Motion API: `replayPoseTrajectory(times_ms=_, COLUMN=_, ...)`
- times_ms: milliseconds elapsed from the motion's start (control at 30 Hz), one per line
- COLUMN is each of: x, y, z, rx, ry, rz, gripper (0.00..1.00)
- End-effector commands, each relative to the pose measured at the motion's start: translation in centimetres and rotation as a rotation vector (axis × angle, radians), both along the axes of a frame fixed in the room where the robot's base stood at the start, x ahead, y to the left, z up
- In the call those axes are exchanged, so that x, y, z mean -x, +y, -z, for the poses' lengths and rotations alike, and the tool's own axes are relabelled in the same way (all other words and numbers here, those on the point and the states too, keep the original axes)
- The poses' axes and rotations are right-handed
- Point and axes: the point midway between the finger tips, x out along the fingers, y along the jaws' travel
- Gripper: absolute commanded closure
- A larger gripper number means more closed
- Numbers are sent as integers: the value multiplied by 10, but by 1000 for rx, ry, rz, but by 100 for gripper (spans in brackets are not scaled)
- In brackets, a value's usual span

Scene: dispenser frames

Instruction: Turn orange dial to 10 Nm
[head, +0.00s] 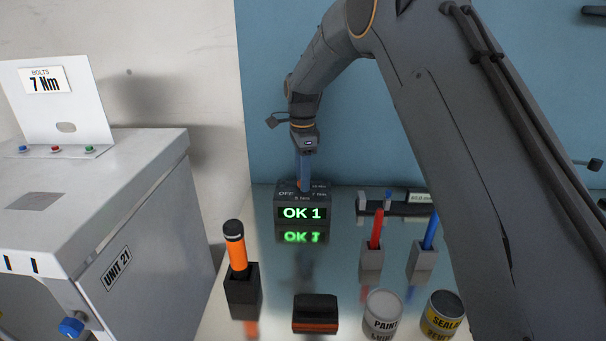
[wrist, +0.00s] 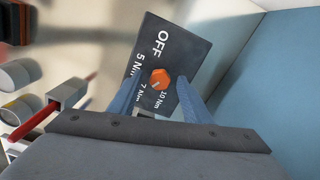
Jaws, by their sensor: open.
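The orange dial (wrist: 160,78) sits on a dark control box (wrist: 176,52) marked OFF, 5 Nm, 7 Nm and 10 Nm. A pale mark on the dial's lower left seems to face the 7 Nm side, but it is small. In the head view the box (head: 288,225) shows OK 1 in green. My gripper (head: 304,183) points down over its top, and the dial is mostly hidden there. In the wrist view my gripper (wrist: 158,86) is open, its blue fingers on either side of the dial with gaps to it.
A white cabinet marked UNIT 21 (head: 160,230) stands left, with a sign reading BOLTS 7 Nm (head: 45,80). An orange-handled tool (head: 236,250), a black-and-orange block (head: 315,313), a paint can (head: 382,312), a sealant can (head: 442,315) and red (head: 377,230) and blue (head: 430,232) tools stand nearer.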

Motion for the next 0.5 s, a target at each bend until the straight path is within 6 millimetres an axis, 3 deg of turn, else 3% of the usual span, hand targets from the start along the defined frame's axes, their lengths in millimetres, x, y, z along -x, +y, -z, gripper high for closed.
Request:
replayPoseTrajectory(times_ms=267, x=-1, y=-2, z=2, rx=0, ry=0, rz=3, gripper=56)
replayPoseTrajectory(times_ms=500, x=0, y=-2, z=2, rx=0, ry=1, rz=3, gripper=96)
